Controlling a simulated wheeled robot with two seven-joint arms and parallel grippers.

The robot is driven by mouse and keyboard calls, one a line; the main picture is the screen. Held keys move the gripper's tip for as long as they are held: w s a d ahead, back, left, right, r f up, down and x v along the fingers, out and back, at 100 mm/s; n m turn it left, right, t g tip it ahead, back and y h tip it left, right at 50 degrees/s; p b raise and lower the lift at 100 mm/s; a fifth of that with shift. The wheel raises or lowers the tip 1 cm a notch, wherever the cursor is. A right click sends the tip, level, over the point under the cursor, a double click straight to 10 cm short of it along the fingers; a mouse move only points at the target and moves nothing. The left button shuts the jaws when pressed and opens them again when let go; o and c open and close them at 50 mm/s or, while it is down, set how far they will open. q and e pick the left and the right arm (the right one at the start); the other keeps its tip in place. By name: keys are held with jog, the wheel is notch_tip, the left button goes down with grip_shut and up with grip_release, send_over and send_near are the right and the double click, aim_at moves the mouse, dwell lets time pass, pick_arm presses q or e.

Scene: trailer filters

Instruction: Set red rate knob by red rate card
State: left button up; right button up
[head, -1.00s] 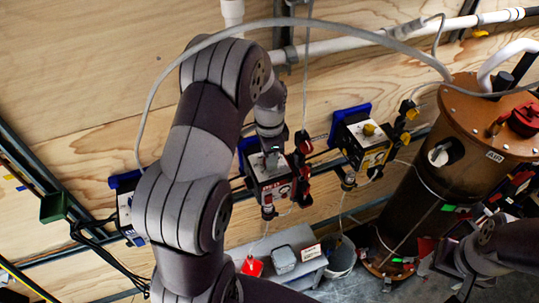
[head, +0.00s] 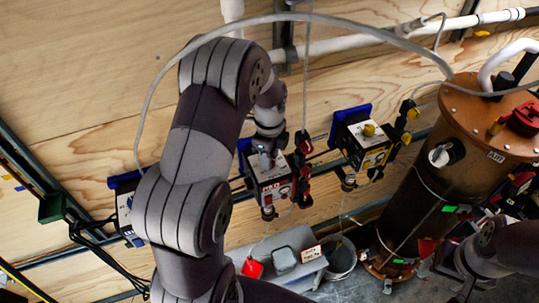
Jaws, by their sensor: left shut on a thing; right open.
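The red pump box (head: 270,188), with a RED label and red fittings, is mounted on the plywood wall in the middle of the head view. My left gripper (head: 267,158) comes down onto its top and is shut on the red rate knob there. The fingers hide most of the knob, so its setting cannot be read. A small white card with dark and red print (head: 311,253), perhaps the red rate card, stands on the grey bench below. Its text is too small to read. My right arm shows at the lower right, but its gripper cannot be made out.
A box with a yellow knob (head: 357,142) is mounted just right of the red one. A brown tank (head: 427,190) stands further right. A hose arches overhead.

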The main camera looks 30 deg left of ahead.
pick_arm(q)
jog(key=shift+w+r, duration=0.1)
dwell(0.5)
jog(key=o, duration=1)
jog(key=shift+o, duration=0.2)
jog(key=shift+r, duration=0.1)
notch_tip(320, 180, up, 7)
jog(key=shift+r+b, duration=0.15)
jog(key=shift+b, duration=1.05)
